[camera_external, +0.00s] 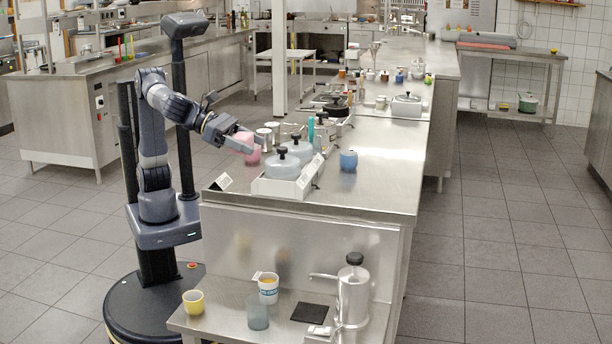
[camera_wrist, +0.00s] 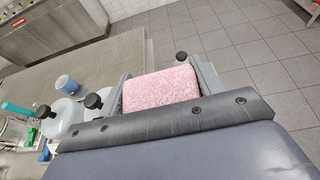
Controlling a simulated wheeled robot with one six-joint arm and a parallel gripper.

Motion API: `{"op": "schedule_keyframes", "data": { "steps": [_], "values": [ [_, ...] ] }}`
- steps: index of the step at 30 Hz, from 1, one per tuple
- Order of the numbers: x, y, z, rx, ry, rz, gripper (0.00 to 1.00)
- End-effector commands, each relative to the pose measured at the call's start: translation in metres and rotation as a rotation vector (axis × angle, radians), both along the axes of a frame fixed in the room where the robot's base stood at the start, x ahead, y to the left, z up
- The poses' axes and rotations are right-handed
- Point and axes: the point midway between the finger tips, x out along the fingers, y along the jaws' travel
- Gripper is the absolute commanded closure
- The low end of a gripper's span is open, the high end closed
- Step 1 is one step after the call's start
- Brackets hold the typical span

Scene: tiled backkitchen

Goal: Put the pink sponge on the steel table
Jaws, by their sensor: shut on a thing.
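The pink sponge (camera_wrist: 160,88) is a speckled pink block between the two fingers of my gripper (camera_wrist: 163,80) in the wrist view. The gripper is shut on it. In the external view my gripper (camera_external: 244,140) is at the left edge of the long steel table (camera_external: 385,175), with pink (camera_external: 241,144) showing between and below its fingers. Whether the sponge touches the table cannot be told. The table's bare steel top also shows in the wrist view (camera_wrist: 100,72).
Two grey lidded pots (camera_external: 283,165) stand in a white tray near my gripper. A blue cup (camera_external: 348,160) stands to their right, with bare steel around it. Metal canisters (camera_external: 265,138) are just behind. A lower steel shelf (camera_external: 235,322) in front holds cups and a dispenser (camera_external: 353,293).

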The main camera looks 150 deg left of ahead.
Motion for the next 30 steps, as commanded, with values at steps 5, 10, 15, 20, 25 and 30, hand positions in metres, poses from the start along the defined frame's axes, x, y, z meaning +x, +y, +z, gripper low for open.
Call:
{"op": "schedule_keyframes", "data": {
  "steps": [5, 10, 15, 20, 25, 30],
  "values": [
    [0.025, 0.04, 0.02, 0.006, 0.0, 0.045, 0.62],
    [0.047, 0.087, 0.028, 0.01, -0.001, 0.091, 0.62],
    [0.064, 0.138, 0.031, 0.013, -0.002, 0.134, 0.62],
    [0.073, 0.188, 0.032, 0.014, -0.002, 0.176, 0.62],
    [0.076, 0.243, 0.029, 0.014, -0.002, 0.218, 0.62],
    [0.071, 0.297, 0.023, 0.01, 0.0, 0.259, 0.62]
  ]
}}
